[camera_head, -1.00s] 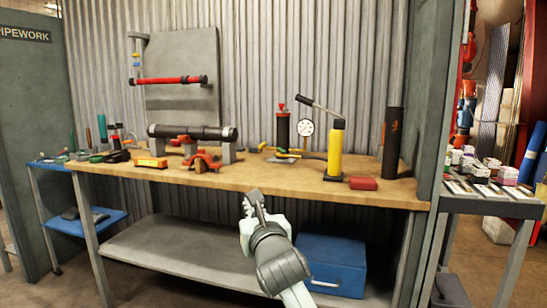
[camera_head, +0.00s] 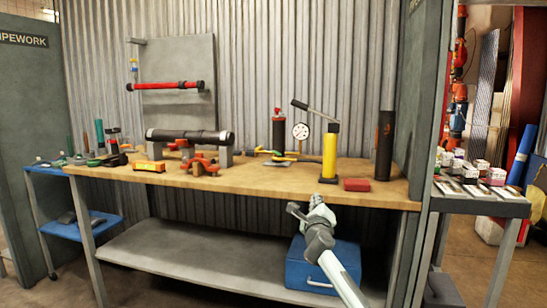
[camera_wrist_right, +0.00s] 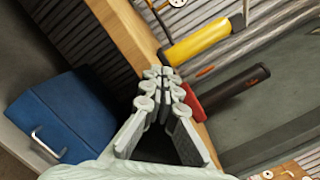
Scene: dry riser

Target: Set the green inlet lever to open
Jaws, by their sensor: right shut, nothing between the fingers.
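My right gripper (camera_head: 303,208) is in front of the workbench's front edge, below the yellow pump. In the right wrist view (camera_wrist_right: 162,76) its fingers are closed together and empty, pointing towards the bench edge. The green inlet lever cannot be made out for sure. A small green piece (camera_head: 96,161) lies at the left end of the bench, and yellow and green parts (camera_head: 284,156) lie behind the middle. My gripper is well apart from both. My left gripper is not in view.
The wooden bench (camera_head: 235,185) carries a black pipe (camera_head: 190,136), orange clamps (camera_head: 200,165), a yellow pump (camera_head: 329,155), a gauge (camera_head: 300,131), a red block (camera_head: 357,185) and a black cylinder (camera_head: 384,145). A blue box (camera_head: 310,272) stands on the lower shelf. The bench's front middle is clear.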

